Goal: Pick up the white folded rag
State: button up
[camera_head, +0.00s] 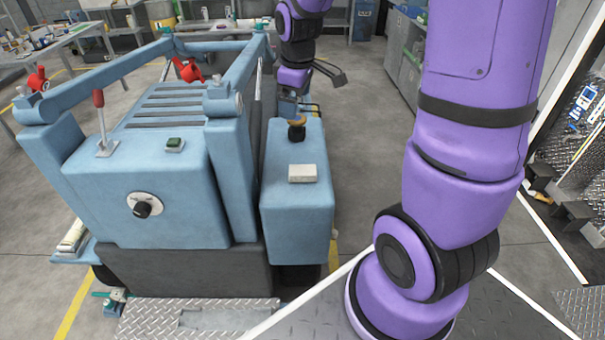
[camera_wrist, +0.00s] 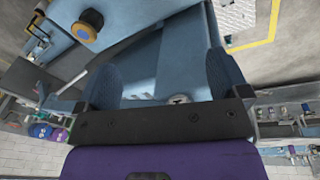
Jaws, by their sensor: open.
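A small white rectangular pad, which looks like the folded rag (camera_head: 302,173), lies flat on top of the blue side box (camera_head: 296,218) of the machine. I cannot make it out clearly in the wrist view. My gripper (camera_head: 297,106) is behind it in the head view, above the far end of that box and partly hidden by my arm. In the wrist view my gripper (camera_wrist: 165,80) has its two blue fingers wide apart with nothing held between them. It is apart from the rag.
An orange-and-black knob (camera_head: 296,123) stands on the side box behind the rag; it also shows in the wrist view (camera_wrist: 85,27). The blue machine (camera_head: 150,195) with rails and a red lever (camera_head: 99,100) stands to the left.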

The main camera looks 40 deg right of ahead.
aim_at(303, 170)
jog(key=shift+w+d+f+n+g, duration=0.3)
jog(key=shift+w+d+f+n, duration=0.5)
jog(key=shift+f, duration=4)
jog(key=shift+w+d+f+n+g, duration=0.3)
jog(key=shift+w+d+f+n, duration=0.5)
jog(key=shift+f, duration=4)
jog(key=shift+w+d+f+n+g, duration=0.5)
jog(key=shift+d+f, duration=0.55)
jog(key=shift+f, duration=3.75)
jog(key=shift+w, duration=0.1)
jog(key=shift+c, duration=0.4)
jog(key=c, duration=0.9)
